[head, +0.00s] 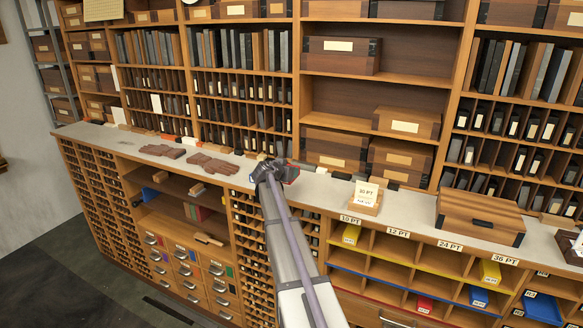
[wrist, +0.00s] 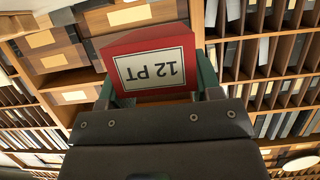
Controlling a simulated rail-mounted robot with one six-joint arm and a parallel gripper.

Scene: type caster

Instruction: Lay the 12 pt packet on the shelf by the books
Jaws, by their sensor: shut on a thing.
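My gripper (head: 284,170) is over the grey counter top, in front of the shelves. In the wrist view my gripper (wrist: 155,92) is shut on a red packet with a white label reading 12 PT, the 12 pt packet (wrist: 118,45), which appears upside down. In the head view only a small red part of it (head: 293,173) shows beyond the gripper. Upright books (head: 240,48) stand in an upper shelf bay behind the gripper. More books (head: 150,47) stand in the bay to the left, and others (head: 520,68) at the far right.
Dark bundles (head: 212,164) lie to the left. Labelled bins (head: 398,234) with coloured packets are below. Wooden boxes (head: 405,123) fill several shelves.

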